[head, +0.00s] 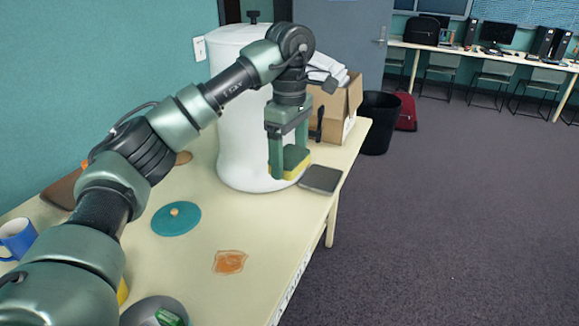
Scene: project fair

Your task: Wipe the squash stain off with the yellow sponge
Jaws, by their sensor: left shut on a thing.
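The squash stain (229,262) is an orange patch on the pale table (200,290), near its right edge. The yellow sponge (290,167) has a green top layer and is between the fingers of my left gripper (289,160). That gripper points down, shut on the sponge, in front of the white cylinder and beyond the stain. I cannot tell whether the sponge touches the table. My right gripper is not in view.
A white cylinder (235,130), a dark flat item (321,179) and a cardboard box (338,108) stand at the table's far end. A teal lid (176,219) lies left of the stain. A blue mug (17,238) and a grey bowl (150,308) are nearer.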

